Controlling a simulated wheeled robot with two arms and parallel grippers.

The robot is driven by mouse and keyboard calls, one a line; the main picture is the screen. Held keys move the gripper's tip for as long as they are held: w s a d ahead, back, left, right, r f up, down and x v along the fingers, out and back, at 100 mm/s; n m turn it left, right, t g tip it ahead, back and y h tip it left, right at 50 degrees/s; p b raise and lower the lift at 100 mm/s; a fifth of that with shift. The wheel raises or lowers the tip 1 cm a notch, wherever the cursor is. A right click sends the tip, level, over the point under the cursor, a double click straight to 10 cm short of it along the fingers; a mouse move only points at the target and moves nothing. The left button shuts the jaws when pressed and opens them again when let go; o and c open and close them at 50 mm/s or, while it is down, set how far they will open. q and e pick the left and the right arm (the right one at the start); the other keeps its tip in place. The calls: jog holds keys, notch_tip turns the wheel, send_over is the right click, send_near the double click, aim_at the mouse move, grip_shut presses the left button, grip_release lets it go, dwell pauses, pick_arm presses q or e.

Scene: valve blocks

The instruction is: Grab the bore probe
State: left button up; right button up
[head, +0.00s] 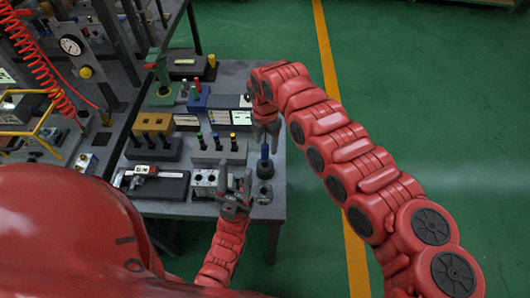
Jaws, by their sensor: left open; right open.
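A blue-handled upright tool (265,153), which looks like the bore probe, stands in a dark round holder (265,169) near the table's right edge. My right gripper (266,135) is open just above its top, with the fingers pointing down; I cannot tell whether they touch the handle. My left gripper (237,190) is open and empty, lower and to the left of the holder, next to a silver valve block (204,183).
A grey rack (216,155) with several colored-top plugs stands left of the tool. A caliper on a dark mat (153,183), a yellow block (152,124) and a blue bin (197,101) share the table.

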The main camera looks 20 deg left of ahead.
aim_at(265, 153)
jog(key=f, duration=0.1)
jog(key=f+p, duration=0.1)
jog(key=f, duration=0.1)
jog(key=f+p, duration=0.1)
jog(key=f, duration=0.1)
jog(key=shift+a, duration=0.25)
jog(key=shift+d+f, duration=0.1)
jog(key=shift+f, duration=0.4)
grip_shut()
